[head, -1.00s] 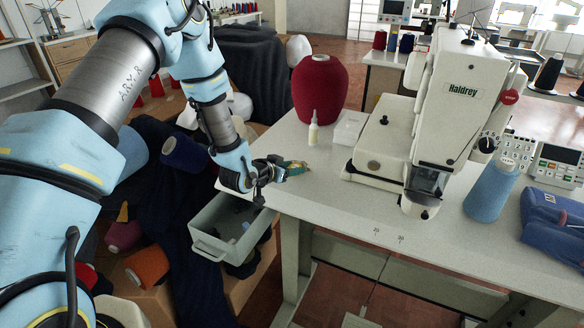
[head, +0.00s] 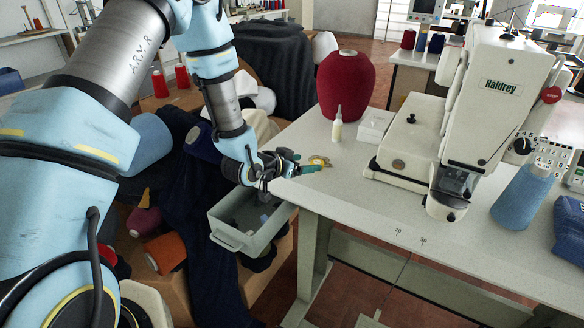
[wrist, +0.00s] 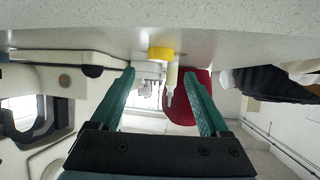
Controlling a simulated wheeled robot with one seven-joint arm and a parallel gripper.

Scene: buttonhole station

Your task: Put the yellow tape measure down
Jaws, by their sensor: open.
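The yellow tape measure (head: 318,160) rests on the light table near its left edge, just past my fingertips. In the upside-down wrist view the yellow tape measure (wrist: 160,54) sits against the table surface, centred between my two green fingers and beyond their tips. My gripper (head: 305,168) is low at the table's left edge, pointing right. In the wrist view its fingers (wrist: 160,85) are spread wide with nothing between them. In the head view the near finger lies close to the tape measure and may cover part of it.
A small glue bottle (head: 337,124), a white box (head: 374,127) and a red thread cone (head: 346,85) stand behind the tape measure. The sewing machine (head: 490,110) is to the right. A grey bin (head: 230,238) hangs below the left table edge. The table front is clear.

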